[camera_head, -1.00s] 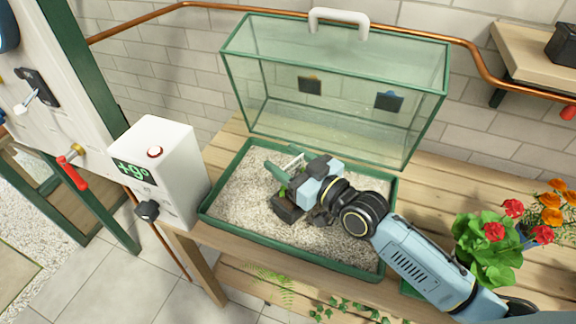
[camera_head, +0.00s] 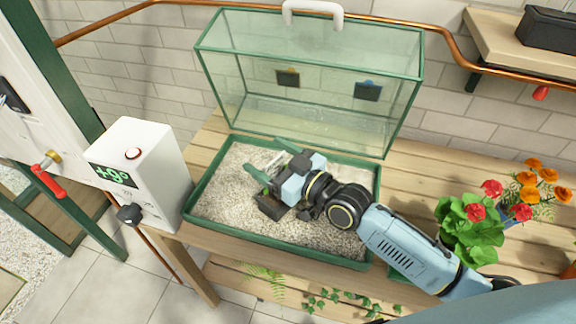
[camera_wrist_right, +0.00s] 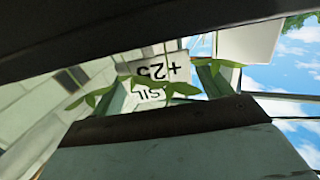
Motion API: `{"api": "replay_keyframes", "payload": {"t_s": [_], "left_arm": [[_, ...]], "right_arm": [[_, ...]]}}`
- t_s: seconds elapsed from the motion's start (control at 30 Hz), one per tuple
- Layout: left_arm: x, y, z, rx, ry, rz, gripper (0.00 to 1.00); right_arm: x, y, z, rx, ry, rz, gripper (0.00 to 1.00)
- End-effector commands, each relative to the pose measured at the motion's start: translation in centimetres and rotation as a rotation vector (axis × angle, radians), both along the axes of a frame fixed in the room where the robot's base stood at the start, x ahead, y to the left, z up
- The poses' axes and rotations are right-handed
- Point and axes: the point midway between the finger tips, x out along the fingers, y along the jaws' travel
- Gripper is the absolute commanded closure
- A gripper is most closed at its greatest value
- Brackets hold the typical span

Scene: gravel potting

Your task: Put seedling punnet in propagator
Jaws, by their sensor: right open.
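The propagator is a green-rimmed tray (camera_head: 275,240) of pale gravel, with its clear green-framed cover (camera_head: 310,85) standing behind it, white handle on top. The dark seedling punnet (camera_head: 270,206) sits in the tray on the gravel, left of the middle, partly hidden by my right gripper (camera_head: 270,160). This gripper is open, low over the gravel at the punnet. Whether its fingers touch the punnet is unclear. In the right wrist view, green leaves (camera_wrist_right: 90,98) show beyond a dark brown edge. My left gripper is not in view.
A white control box (camera_head: 140,170) stands at the tray's left. A red-handled valve (camera_head: 48,180) is further left. Potted red and orange flowers (camera_head: 470,230) stand at the right of the wooden bench. A copper pipe (camera_head: 455,45) runs along the tiled wall.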

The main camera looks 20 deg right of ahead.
Motion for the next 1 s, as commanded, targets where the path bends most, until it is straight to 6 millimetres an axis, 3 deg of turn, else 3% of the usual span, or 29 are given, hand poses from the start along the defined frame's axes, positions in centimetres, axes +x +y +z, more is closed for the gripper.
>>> {"api": "replay_keyframes", "payload": {"t_s": [0.5, 0.7, 1.0], "left_arm": [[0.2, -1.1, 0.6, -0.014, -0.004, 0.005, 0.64], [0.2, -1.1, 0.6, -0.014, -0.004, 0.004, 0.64], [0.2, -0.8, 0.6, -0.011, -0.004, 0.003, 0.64]], "right_arm": [[-8.3, -5.4, -0.2, -0.004, 0.006, 0.000, 0.22], [-9.7, -6.4, -0.1, -0.002, 0.002, 0.000, 0.22], [-9.9, -6.5, -0.1, -0.001, 0.002, 0.000, 0.22]]}}
